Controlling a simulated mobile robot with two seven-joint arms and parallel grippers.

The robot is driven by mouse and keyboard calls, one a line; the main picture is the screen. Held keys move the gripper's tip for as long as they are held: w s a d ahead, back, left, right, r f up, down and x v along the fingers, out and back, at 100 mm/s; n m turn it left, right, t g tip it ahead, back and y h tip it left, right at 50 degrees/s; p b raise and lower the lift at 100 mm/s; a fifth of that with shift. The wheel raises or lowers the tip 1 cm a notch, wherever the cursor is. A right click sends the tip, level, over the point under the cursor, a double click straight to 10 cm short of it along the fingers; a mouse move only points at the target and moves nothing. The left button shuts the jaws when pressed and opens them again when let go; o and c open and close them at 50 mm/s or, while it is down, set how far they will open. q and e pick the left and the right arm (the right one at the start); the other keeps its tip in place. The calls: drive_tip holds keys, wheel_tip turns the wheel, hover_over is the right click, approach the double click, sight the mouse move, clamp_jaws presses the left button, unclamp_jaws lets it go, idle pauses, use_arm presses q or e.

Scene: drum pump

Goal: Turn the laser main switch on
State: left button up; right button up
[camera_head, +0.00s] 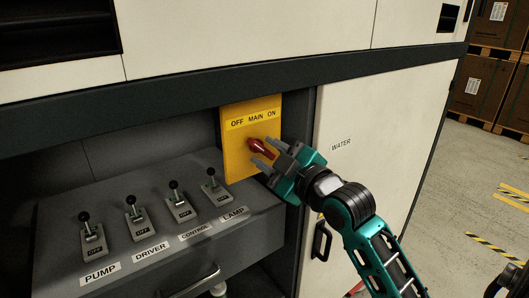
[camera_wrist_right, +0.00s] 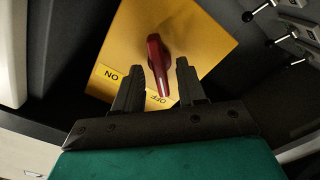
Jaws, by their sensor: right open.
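The laser main switch is a red handle (camera_head: 262,146) on a yellow plate (camera_head: 240,168) labelled OFF, MAIN and ON. In the right wrist view, the handle (camera_wrist_right: 157,58) has its lower end by the OFF label. My right gripper (camera_head: 266,153) is open in front of the plate. In the wrist view its fingers appear on either side of the handle, with visible gaps. I cannot tell how deep the fingertips reach around it. Part of the MAIN label is hidden in the wrist view. My left gripper is not in view.
A grey panel (camera_head: 150,245) left of the plate carries several small levers labelled PUMP, DRIVER, CONTROL and LAMP. A white door (camera_head: 365,130) marked WATER stands to the right. A dark beam (camera_head: 190,103) runs above the recess. Stacked boxes (camera_head: 485,85) stand far right.

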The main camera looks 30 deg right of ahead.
drive_tip(key=shift+s, duration=0.1)
drive_tip(key=shift+c, duration=0.4)
clamp_jaws()
